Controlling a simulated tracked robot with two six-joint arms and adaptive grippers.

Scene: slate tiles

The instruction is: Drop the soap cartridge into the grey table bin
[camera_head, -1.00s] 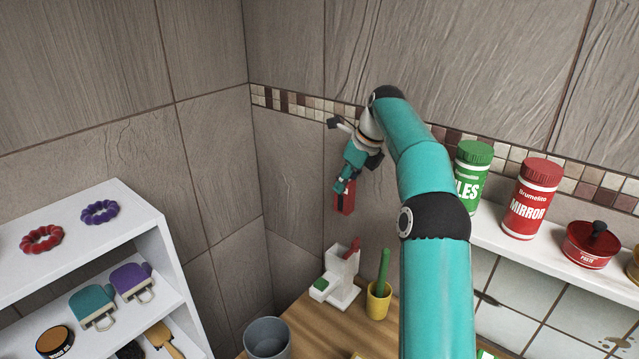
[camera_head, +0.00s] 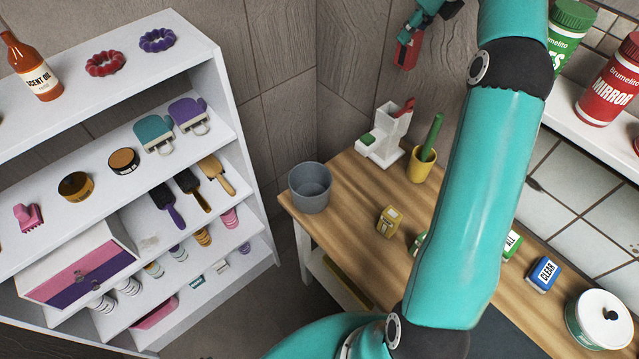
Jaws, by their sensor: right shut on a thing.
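The soap cartridge (camera_head: 408,53) is a red block at the top of the view. My right gripper (camera_head: 412,32) is shut on it and holds it in the air, above and behind the wooden table. The grey table bin (camera_head: 310,193) stands upright on the table's left corner. Its open top faces up, and the part of its inside that shows looks empty. The cartridge is up and to the right of the bin in the picture, well apart from it. My left gripper does not show.
A white shelf unit (camera_head: 222,95) stands left. My right arm hides part of the table.

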